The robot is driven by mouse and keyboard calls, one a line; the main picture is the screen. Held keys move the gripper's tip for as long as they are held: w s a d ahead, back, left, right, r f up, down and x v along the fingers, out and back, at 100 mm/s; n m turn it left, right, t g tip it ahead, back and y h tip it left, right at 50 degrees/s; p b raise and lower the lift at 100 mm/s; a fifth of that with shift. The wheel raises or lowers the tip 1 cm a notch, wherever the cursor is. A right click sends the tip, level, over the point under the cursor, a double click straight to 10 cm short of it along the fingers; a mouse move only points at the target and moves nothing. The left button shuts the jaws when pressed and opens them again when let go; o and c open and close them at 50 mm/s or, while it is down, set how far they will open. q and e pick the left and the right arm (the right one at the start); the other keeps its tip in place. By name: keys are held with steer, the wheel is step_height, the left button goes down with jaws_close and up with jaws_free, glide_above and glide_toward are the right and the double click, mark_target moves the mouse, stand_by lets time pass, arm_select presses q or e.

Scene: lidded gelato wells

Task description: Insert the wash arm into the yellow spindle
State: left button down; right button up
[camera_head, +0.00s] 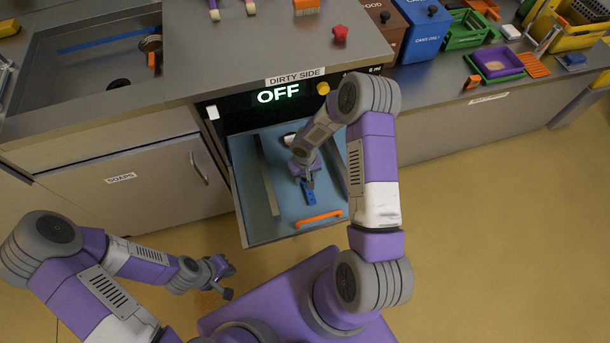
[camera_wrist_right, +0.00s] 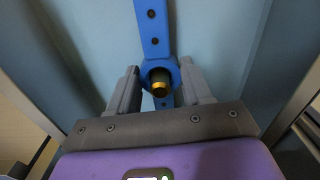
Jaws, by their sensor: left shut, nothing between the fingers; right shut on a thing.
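The wash arm (camera_head: 309,195) is a blue bar with holes, inside the open pale-blue drawer. In the right wrist view the wash arm (camera_wrist_right: 154,30) runs lengthwise, with a ring hub between my fingers. A dark-topped spindle (camera_wrist_right: 160,89) with a yellow band shows within the ring's opening; I cannot tell how deep it sits in the ring. My right gripper (camera_head: 309,184) points down into the drawer and is shut on the wash arm; it also shows in the wrist view (camera_wrist_right: 161,78). My left gripper (camera_head: 226,279) is shut and empty, left of the drawer, over the floor.
The drawer (camera_head: 238,195) has an orange handle (camera_head: 318,218) at its front and a grey rail (camera_head: 267,175) inside. Above it are the OFF display (camera_head: 278,93) and a yellow knob (camera_head: 323,88). The counter (camera_head: 240,50) overhangs the drawer's back. The floor at right is clear.

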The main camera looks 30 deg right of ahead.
steer(key=o, duration=1.2)
steer(key=shift+o, duration=0.2)
steer(key=shift+r+p, duration=1.75)
steer(key=shift+r, duration=0.75)
step_height(320, 180, up, 8)
steer(key=p, duration=0.2)
steer(key=shift+f+p, duration=0.25)
steer(key=shift+p, duration=0.05)
